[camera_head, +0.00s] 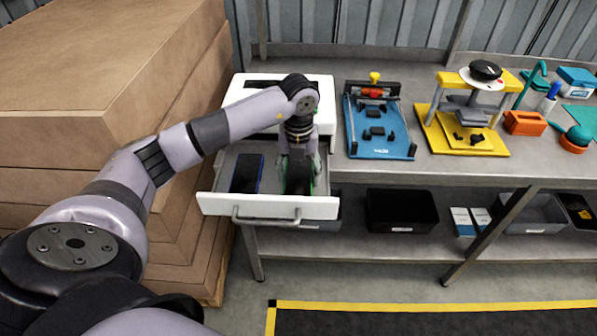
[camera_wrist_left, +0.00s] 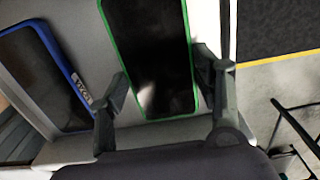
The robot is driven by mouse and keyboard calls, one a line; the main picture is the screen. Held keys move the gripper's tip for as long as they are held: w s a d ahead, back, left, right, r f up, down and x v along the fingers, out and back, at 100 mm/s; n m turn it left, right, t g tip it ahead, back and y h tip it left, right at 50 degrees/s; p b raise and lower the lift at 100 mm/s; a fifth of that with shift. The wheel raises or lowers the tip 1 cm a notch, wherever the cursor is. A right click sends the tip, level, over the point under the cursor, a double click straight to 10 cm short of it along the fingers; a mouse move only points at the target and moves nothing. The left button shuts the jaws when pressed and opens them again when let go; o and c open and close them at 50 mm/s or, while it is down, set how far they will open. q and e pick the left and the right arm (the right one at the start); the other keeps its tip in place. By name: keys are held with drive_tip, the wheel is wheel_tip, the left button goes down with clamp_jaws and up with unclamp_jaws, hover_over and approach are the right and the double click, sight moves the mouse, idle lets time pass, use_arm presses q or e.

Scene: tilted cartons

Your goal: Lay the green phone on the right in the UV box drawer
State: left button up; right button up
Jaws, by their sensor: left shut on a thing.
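The UV box (camera_head: 322,105) is white and stands at the left end of the bench. Its drawer (camera_head: 270,207) is pulled out. My left gripper (camera_head: 300,180) points down into the right half of the drawer, shut on the green phone. In the left wrist view, the green phone (camera_wrist_left: 150,55) has a dark face and green edge, between the two fingers of my gripper (camera_wrist_left: 160,75). Whether it touches the drawer floor is unclear. In the head view my gripper mostly hides it. A blue-edged phone (camera_head: 246,173) lies in the drawer's left half; it also shows in the wrist view (camera_wrist_left: 46,80).
Stacked cartons (camera_head: 100,100) rise close at the left of the drawer. A blue fixture (camera_head: 378,130) and a yellow press (camera_head: 465,125) stand on the bench to the right. A black bin (camera_head: 402,211) sits on the lower shelf.

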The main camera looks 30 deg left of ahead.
idle(0.4)
use_arm(q)
drive_tip(key=o, duration=1.4)
wheel_tip(320, 180, up, 12)
drive_tip(key=shift+s+f, duration=0.1)
